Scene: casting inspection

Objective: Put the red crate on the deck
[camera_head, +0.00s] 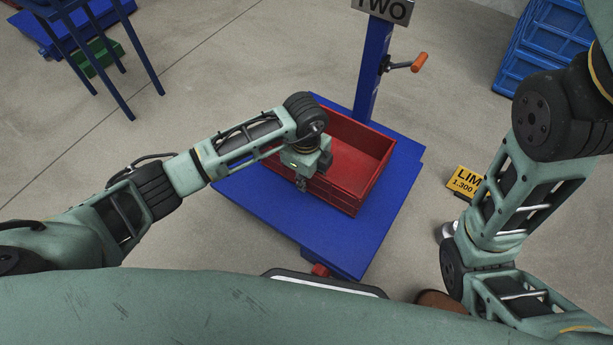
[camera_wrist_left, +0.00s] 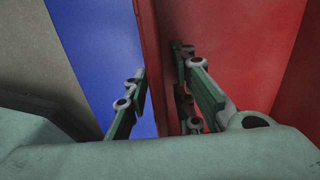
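The red crate (camera_head: 362,150) is an open, empty-looking box over the blue deck (camera_head: 262,208) of the stand marked TWO. It looks level and lies within the deck's edges; its underside is hidden, so I cannot tell how firmly it rests. My left gripper (camera_head: 303,184) is at the crate's near-left wall. In the left wrist view, the fingers (camera_wrist_left: 160,92) lie on either side of the red wall, one outside above the blue deck and one inside, close against it. They look shut on the wall. My right arm shows at the right, but its gripper is out of sight.
A blue post (camera_head: 371,70) with an orange-handled crank (camera_head: 418,62) rises behind the deck. A yellow limit sign (camera_head: 467,182) is right of it. Blue crates (camera_head: 545,50) stand at the top right, a blue-legged stand (camera_head: 90,60) at the top left. Grey floor lies between.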

